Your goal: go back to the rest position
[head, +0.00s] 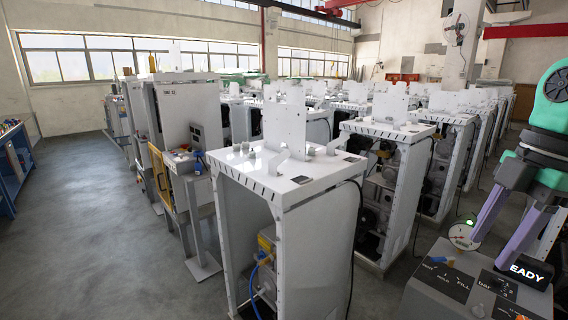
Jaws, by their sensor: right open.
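My right gripper (489,250) is at the right edge of the head view, on a dark and green arm. Its two purple fingers point down and are spread apart, with nothing between them. The fingertips are over a grey control box (460,283) with labels and a lit "READY" display; whether they touch it I cannot tell. A small round disc with a green light (464,237) is by the left fingertip. My left gripper is not in view.
A white dispenser frame (290,195) stands in front, with small grey parts on its top. More white frames (400,130) fill the hall behind it. Grey cabinets (185,110) stand to the left. The grey floor (85,225) at the left is clear up to a blue bench (8,170).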

